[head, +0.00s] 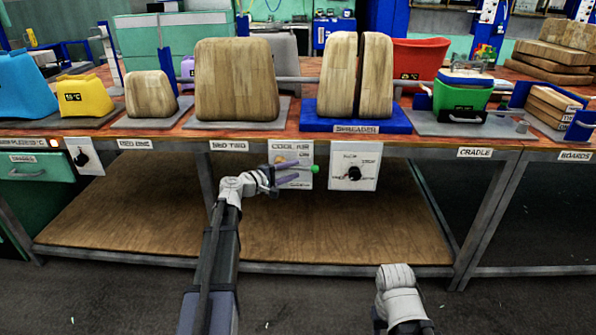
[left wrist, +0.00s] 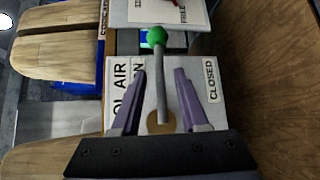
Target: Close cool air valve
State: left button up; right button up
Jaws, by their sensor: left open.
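The cool air valve panel (head: 305,151) is a white plate on the bench's front edge. Its lever has a green ball (head: 314,168) at the tip and points to the right in the head view. My left gripper (head: 297,171) is open in front of the panel. In the left wrist view the grey lever rod (left wrist: 162,95) runs between the two purple fingers of my left gripper (left wrist: 160,72), with gaps on both sides. The green ball (left wrist: 157,36) lies beyond the fingertips. A brass pivot (left wrist: 160,122) is at the rod's base. A CLOSED label (left wrist: 212,80) is to the right there.
A second panel with a black knob (head: 353,173) is just right of the valve. Wooden blocks (head: 236,80) stand on the bench above. A lower wooden shelf (head: 130,215) lies beneath. My right arm shows at lower right, its fingers unseen.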

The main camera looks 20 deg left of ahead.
pick_arm(q)
jog(key=shift+x, duration=1.35)
grip_shut()
dwell(0.5)
